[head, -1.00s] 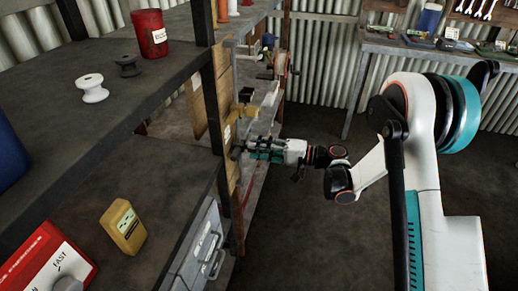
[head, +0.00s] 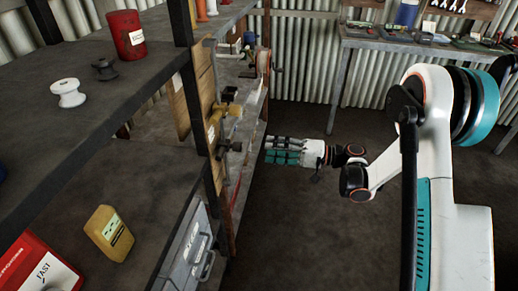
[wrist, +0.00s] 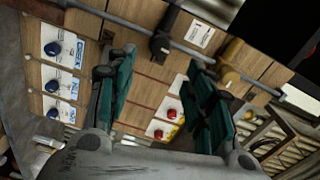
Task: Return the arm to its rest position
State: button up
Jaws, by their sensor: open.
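My gripper (head: 272,152) is at the middle of the head view, just right of the shelf unit's wooden end panel. It is apart from the panel, with clear air over the floor beneath it. In the wrist view my gripper (wrist: 160,95) shows its two green-padded fingers spread apart with nothing between them. Beyond them is the wooden panel (wrist: 135,65), with blue knobs (wrist: 53,48) at left and red buttons (wrist: 173,114) between the fingers. My arm reaches leftward from the right side of the head view.
A metal rail (wrist: 205,55) with a black clamp (wrist: 163,43) and a yellow clamp (wrist: 238,62) crosses the panel. Shelves at left hold a white spool (head: 68,92), a red can (head: 126,34) and a yellow container (head: 109,232). A workbench (head: 375,36) stands behind. The floor (head: 300,235) is free.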

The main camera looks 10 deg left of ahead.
jog(key=shift+d, duration=1)
jog(key=shift+r, duration=0.1)
jog(key=s+d+r+m+t+h, duration=0.2)
jog(key=s+d+r+h, duration=0.2)
jog(key=s+r+h, duration=0.5)
jog(key=s+d+r+t+h, duration=0.1)
jog(key=s+d+h, duration=0.3)
jog(key=s+d, duration=0.4)
jog(key=s+d+r+n+t+h, duration=0.1)
jog(key=s+d+h, duration=0.3)
jog(key=s+d, duration=0.4)
jog(key=s+t, duration=0.1)
jog(key=s, duration=0.2)
jog(key=shift+s+r+t+h, duration=0.15)
jog(key=shift+r+t+h, duration=0.15)
jog(key=shift+r, duration=0.1)
